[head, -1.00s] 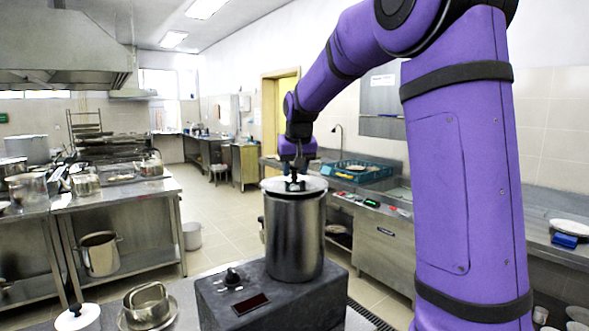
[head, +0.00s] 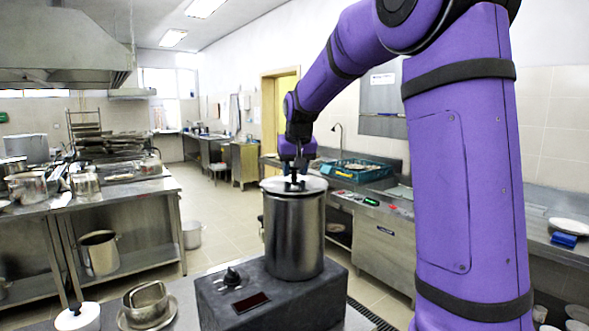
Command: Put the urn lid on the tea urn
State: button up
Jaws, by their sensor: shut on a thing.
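The tea urn (head: 294,240) is a tall steel cylinder standing upright on a dark base with a knob. The urn lid (head: 312,187) is a flat steel disc with a dark knob, at the urn's top rim. It looks about level and in line with the rim; I cannot tell whether it rests fully seated. My gripper (head: 294,184) is directly above the urn, pointing down, shut on the urn lid at its knob. The fingertips are small and dark here, and the far side of the rim is hidden.
The dark urn base (head: 270,295) stands on a steel counter. A white lidded pot (head: 78,318) and a metal bowl with a square pan (head: 148,305) are at the front left. A blue dish rack (head: 350,170) is on the counter behind. The floor to the left is open.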

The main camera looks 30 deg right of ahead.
jog(key=shift+f, duration=0.4)
dwell(0.3)
jog(key=o, duration=1.1)
jog(key=v, duration=1.1)
jog(key=s+a+f+n, duration=0.1)
jog(key=s+a+f, duration=0.3)
jog(key=s, duration=0.6)
jog(key=s+a+f+n+y, duration=0.1)
jog(key=s+a+f, duration=0.2)
jog(key=s, duration=0.7)
jog(key=s+a+f+n, duration=0.2)
jog(key=s+a+f, duration=0.2)
jog(key=s, duration=0.6)
jog(key=shift+a+f+t+y, duration=0.15)
jog(key=shift+a+t, duration=0.05)
jog(key=shift+a, duration=0.5)
jog(key=shift+a+f+t+y, duration=0.15)
jog(key=shift+a+f+t, duration=0.05)
jog(key=shift+a, duration=0.5)
